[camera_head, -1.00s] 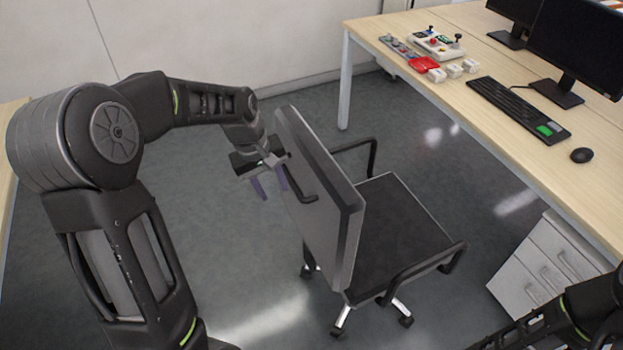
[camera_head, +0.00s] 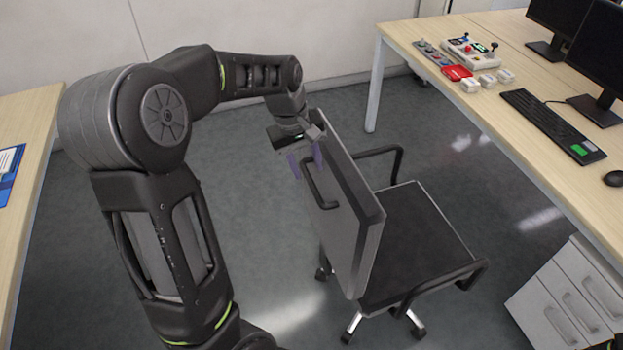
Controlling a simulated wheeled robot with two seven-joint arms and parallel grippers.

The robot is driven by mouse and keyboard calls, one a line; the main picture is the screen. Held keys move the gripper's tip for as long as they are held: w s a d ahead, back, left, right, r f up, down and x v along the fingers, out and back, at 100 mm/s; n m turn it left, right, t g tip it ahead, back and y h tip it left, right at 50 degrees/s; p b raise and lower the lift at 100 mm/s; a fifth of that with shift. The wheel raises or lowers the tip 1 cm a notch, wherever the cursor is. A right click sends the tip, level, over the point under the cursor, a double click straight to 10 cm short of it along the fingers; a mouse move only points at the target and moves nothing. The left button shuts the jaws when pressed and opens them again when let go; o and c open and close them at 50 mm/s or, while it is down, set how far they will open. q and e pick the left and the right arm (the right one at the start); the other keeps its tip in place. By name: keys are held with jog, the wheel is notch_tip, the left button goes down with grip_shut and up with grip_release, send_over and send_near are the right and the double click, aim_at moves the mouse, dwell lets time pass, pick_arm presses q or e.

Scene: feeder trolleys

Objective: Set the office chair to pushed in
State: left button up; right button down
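The office chair (camera_head: 415,240) has a dark seat, a grey back, black armrests and silver feet. It stands on the floor in front of the desk (camera_head: 480,95), apart from it, with its back toward the left. A black loop handle (camera_head: 322,199) is on the rear of the back. My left gripper (camera_head: 306,164) is at the upper end of this handle, its two purple fingers apart. The handle's top seems to lie between or just beside the fingers; I cannot tell whether they touch it. My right gripper is out of view.
A white drawer unit (camera_head: 565,300) stands under the desk at right. Monitors, a keyboard (camera_head: 553,125), a mouse and a control box (camera_head: 468,50) are on the desk. Another table (camera_head: 30,120) is at left. Floor between chair and desk is clear.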

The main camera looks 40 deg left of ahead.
aim_at(312, 185)
pick_arm(q)
jog(key=f, duration=0.3)
jog(key=w+f, duration=0.1)
jog(key=f, duration=0.1)
jog(key=shift+d+f, duration=0.3)
jog(key=shift+d, duration=0.05)
jog(key=shift+c, duration=0.5)
grip_shut()
dwell(0.6)
